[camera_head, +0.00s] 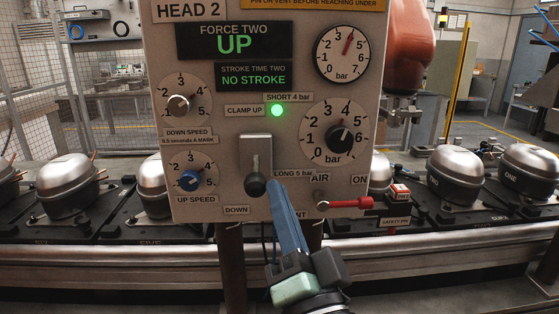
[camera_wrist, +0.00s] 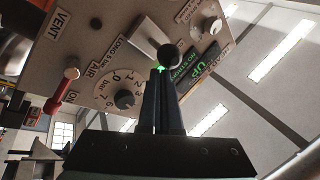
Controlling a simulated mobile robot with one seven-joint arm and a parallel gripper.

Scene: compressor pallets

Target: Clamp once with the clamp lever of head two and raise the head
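The head 2 panel (camera_head: 300,100) stands in front of me. Its clamp lever has a black ball knob (camera_head: 255,184) at the lower end of a grey slot plate (camera_head: 257,150), above the DOWN label. The knob also shows in the wrist view (camera_wrist: 168,54). My gripper (camera_head: 271,184) has its blue fingers together just right of the knob; in the wrist view the tips (camera_wrist: 160,72) lie close below it. I cannot tell whether they touch. The green CLAMP UP lamp (camera_head: 277,110) is lit. The force display (camera_head: 234,42) reads UP; the stroke time display (camera_head: 253,76) reads NO STROKE.
A red air lever (camera_head: 346,203) points right beneath ON, close to my gripper. Speed knobs (camera_head: 189,181), a pressure gauge (camera_head: 342,53) and a pressure knob (camera_head: 339,138) surround the slot. Compressors (camera_head: 455,175) stand on pallets along the conveyor (camera_head: 100,260) behind.

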